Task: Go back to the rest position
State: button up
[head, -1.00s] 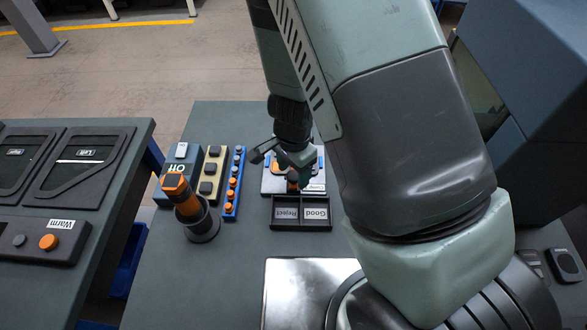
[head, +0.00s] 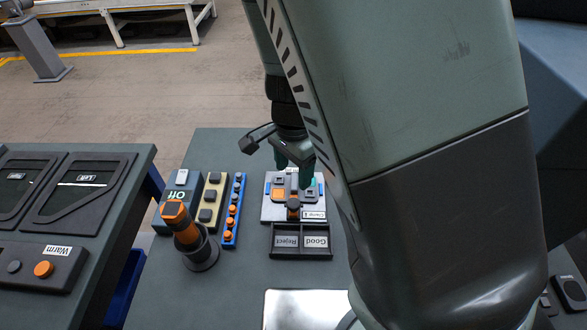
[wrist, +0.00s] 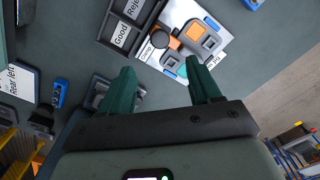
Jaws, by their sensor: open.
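My gripper (head: 296,170) hangs above the far part of the dark table, over the white panel (head: 268,213). Its green fingers are apart with nothing between them, and the wrist view shows the same open jaws (wrist: 160,68). The panel carries an orange square, grey blocks and a dark knob (head: 293,207); it also shows in the wrist view (wrist: 175,15), beyond the fingertips. My gripper appears clear of it. My arm hides much of the right side of the head view.
A black two-part tray (head: 302,254) marked Reject and Good lies in front of the panel. Left of it stand an orange-topped joystick (head: 186,228), a blue button strip (head: 233,210), a beige box (head: 212,199) and an Off box (head: 172,190). A second console (head: 45,270) is at left.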

jog(key=s+d+r+n+t+y, duration=0.1)
jog(key=s+d+r+n, duration=0.15)
jog(key=r, duration=0.65)
jog(key=s+d+r+n+t+y, duration=0.1)
jog(key=s+d+r+n+y, duration=0.15)
jog(key=r, duration=0.65)
jog(key=s+d+r+n+t+h, duration=0.3)
jog(key=s+d+r+n, duration=0.1)
jog(key=s+d+r, duration=0.3)
notch_tip(320, 180, up, 2)
jog(key=shift+s+r+n+t, duration=0.15)
jog(key=shift+s+n+t, duration=0.15)
jog(key=shift+s, duration=0.9)
